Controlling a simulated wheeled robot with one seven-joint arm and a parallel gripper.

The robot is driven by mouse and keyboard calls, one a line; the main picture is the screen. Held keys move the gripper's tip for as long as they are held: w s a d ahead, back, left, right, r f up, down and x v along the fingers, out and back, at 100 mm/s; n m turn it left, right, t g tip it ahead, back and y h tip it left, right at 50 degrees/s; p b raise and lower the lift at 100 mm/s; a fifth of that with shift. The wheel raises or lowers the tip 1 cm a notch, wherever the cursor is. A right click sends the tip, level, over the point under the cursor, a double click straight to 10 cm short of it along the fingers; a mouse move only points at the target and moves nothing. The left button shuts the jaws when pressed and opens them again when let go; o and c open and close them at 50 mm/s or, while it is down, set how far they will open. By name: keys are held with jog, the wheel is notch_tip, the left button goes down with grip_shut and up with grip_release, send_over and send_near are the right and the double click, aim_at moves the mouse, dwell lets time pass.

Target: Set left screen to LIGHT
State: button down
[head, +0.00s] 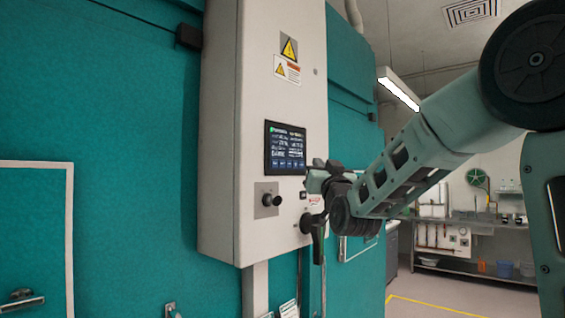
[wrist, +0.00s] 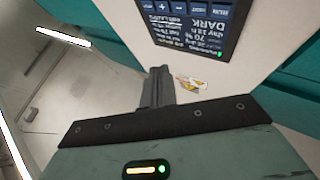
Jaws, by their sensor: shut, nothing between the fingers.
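One dark screen (head: 285,147) is set in the front of a pale cabinet. In the wrist view the same screen (wrist: 195,25) appears upside down, with the word DARK, a 70 % line and a row of blue buttons. It is cut off by the top edge. My gripper (head: 312,178) is just below and right of the screen in the head view. In the wrist view its fingers (wrist: 159,75) are shut and empty, their tips a little short of the screen's edge. I cannot tell whether they touch the cabinet face.
The pale cabinet (head: 265,90) stands against teal chamber walls (head: 130,130). A black knob (head: 272,200) on a metal plate sits below the screen, and a dark handle (head: 314,230) lies below my gripper. A metal bench (head: 470,225) stands at the back right.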

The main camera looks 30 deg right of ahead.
aim_at(282, 164)
jog(key=shift+s+m, duration=0.15)
jog(key=shift+m, duration=0.65)
jog(key=shift+w+a+p, duration=0.35)
jog(key=shift+w+a, duration=0.15)
jog(key=shift+w, duration=0.9)
jog(key=shift+w+a+p, duration=0.35)
jog(key=shift+w+a, duration=0.1)
jog(key=shift+w, duration=0.9)
jog(key=shift+w+a+p, duration=0.35)
jog(key=shift+w+a, duration=0.15)
jog(key=shift+w, duration=0.9)
jog(key=shift+w+a, duration=0.1)
jog(key=shift+w, duration=0.05)
jog(key=shift+w+b, duration=0.25)
jog(key=shift+b, duration=0.2)
